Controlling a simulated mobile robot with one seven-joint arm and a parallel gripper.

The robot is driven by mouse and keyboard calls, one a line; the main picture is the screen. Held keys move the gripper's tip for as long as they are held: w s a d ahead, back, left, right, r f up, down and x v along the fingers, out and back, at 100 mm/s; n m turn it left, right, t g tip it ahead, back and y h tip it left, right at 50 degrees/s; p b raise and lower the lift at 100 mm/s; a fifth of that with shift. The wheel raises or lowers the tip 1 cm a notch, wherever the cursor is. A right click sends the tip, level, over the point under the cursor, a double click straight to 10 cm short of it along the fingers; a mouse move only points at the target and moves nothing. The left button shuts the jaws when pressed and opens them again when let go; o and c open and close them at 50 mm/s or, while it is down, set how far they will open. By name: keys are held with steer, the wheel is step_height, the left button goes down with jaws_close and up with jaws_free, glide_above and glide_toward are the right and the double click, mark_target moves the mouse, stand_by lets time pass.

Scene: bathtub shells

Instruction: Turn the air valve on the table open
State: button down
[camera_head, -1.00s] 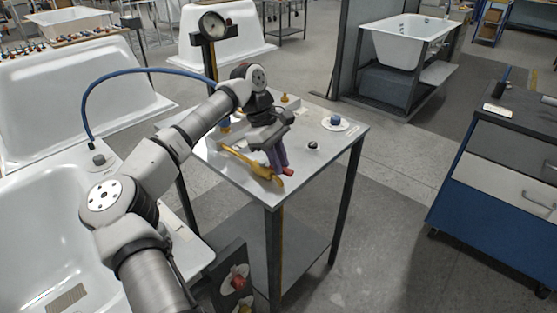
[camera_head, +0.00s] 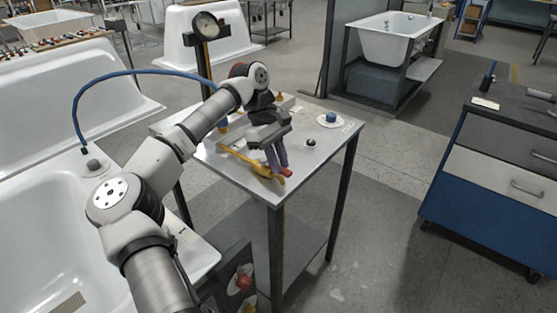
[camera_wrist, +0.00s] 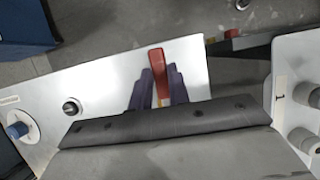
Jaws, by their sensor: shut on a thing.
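My gripper (camera_head: 277,160) is over the front part of the grey table (camera_head: 228,178), its purple fingers pointing down toward the front edge. In the wrist view my gripper (camera_wrist: 161,84) is shut on a red handle (camera_wrist: 157,62), which lies between the two purple fingers with its end sticking out past them. The red end (camera_head: 286,173) also shows in the head view. I take it for the lever of the air valve; the valve body is hidden by my gripper. A yellow piece (camera_head: 240,157) lies on the table, just left of the fingers.
A dial gauge (camera_head: 206,26) stands on a post behind the table, and a blue hose (camera_head: 118,75) arches left to a tub.

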steer(key=c, duration=1.3)
jaws_free()
steer(key=v, duration=1.4)
steer(key=shift+s, duration=0.15)
